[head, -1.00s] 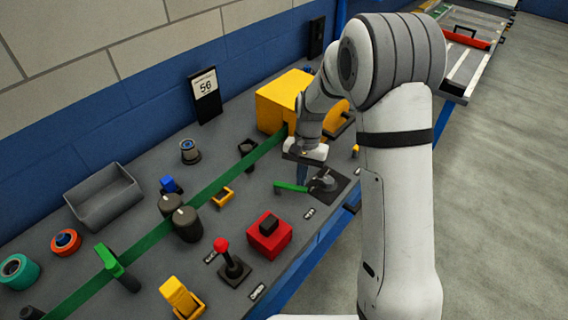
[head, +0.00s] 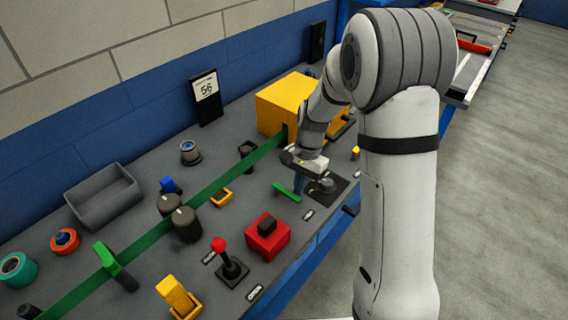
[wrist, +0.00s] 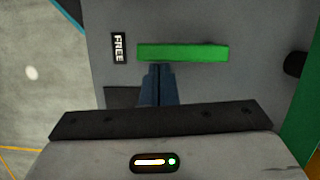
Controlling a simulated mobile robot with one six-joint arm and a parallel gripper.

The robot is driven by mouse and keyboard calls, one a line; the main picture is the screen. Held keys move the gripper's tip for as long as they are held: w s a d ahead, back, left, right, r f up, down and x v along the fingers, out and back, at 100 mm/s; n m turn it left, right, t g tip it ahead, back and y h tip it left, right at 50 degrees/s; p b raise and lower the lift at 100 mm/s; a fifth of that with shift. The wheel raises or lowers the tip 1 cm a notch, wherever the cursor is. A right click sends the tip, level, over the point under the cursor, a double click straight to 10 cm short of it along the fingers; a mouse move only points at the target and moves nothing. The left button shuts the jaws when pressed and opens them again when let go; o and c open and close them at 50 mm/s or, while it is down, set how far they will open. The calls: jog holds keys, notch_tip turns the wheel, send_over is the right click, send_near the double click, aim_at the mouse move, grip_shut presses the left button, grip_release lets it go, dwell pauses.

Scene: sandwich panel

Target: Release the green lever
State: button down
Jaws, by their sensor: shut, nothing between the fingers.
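The green lever (head: 287,192) shows as a green bar beside a dark round pivot on a black plate (head: 340,189), near the right edge of the grey panel. In the wrist view the green bar (wrist: 183,52) lies across the picture, with a "FREE" label (wrist: 117,48) just left of its end. My gripper (head: 299,189) is low over the panel, between the bar and the pivot. Its blue fingers (wrist: 158,68) are shut and empty, with the tips right at the bar's near edge. Whether they touch it I cannot tell. The gripper body hides most of the pivot in the wrist view.
A yellow box (head: 284,103) stands behind my gripper. A green strip (head: 215,187) runs along the panel. A red block button (head: 267,238) and a red-knobbed joystick (head: 230,264) stand nearer. The panel's edge drops off to the right.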

jog(key=shift+d, duration=0.1)
jog(key=shift+w+d, duration=0.15)
jog(key=shift+w, duration=0.1)
jog(key=shift+w+d+p, duration=0.3)
jog(key=shift+w+d, duration=0.75)
jog(key=shift+w, duration=0.1)
jog(key=shift+w+d+r, duration=0.25)
jog(key=shift+w+r, duration=0.3)
jog(key=shift+r, duration=0.25)
jog(key=s+v, duration=0.1)
jog(key=v, duration=0.7)
jog(key=shift+w+r+b, duration=0.15)
jog(key=shift+w+b, duration=0.05)
jog(key=shift+b, duration=0.15)
jog(key=shift+d, duration=0.1)
